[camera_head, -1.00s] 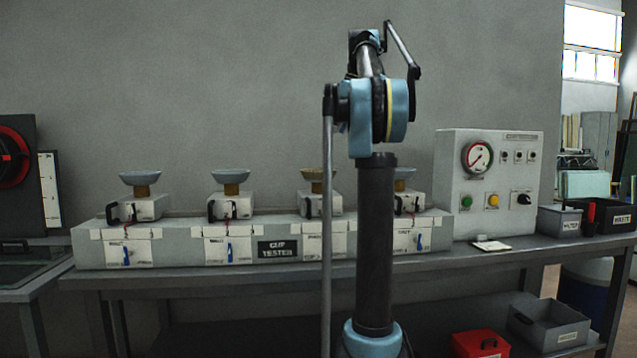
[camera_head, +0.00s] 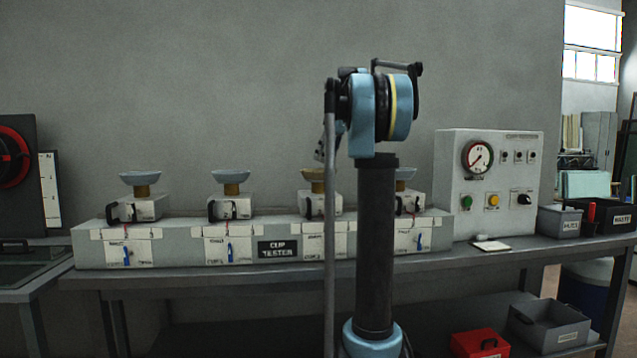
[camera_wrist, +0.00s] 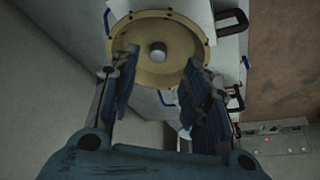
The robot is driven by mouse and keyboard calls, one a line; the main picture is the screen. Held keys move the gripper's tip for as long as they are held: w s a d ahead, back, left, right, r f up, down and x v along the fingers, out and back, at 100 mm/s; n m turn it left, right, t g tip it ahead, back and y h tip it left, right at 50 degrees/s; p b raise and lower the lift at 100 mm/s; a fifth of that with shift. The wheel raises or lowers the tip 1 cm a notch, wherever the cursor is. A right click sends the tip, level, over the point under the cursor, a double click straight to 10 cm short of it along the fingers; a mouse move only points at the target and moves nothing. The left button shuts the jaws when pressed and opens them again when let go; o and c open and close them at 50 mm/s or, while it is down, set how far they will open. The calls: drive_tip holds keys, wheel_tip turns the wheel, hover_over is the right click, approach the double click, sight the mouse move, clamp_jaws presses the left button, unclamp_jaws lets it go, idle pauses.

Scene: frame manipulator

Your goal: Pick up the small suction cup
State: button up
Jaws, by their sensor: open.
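Several suction cups stand in a row on the cup tester (camera_head: 190,252) in the head view. Pale blue cups (camera_head: 140,178), (camera_head: 230,177) and (camera_head: 406,173) flank a tan cup (camera_head: 312,175), which my arm partly hides. In the wrist view a round tan cup (camera_wrist: 157,27) with a pale centre lies facing the camera. My gripper (camera_wrist: 163,70) is open and empty, its two blue-padded fingers spread near the lower left and lower right of that cup's rim. I cannot tell whether they touch it.
A gauge panel (camera_head: 490,185) stands at the right end of the bench (camera_head: 420,264). A red box (camera_head: 481,345) and a grey crate (camera_head: 548,326) are on the lower shelf. Dark handles (camera_wrist: 232,21) stick out near the tan cup.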

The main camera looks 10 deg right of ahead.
sight(319, 181)
drive_tip(key=shift+x, duration=2.6)
drive_tip(key=shift+w+d, duration=0.1)
drive_tip(key=shift+w, duration=0.05)
clamp_jaws()
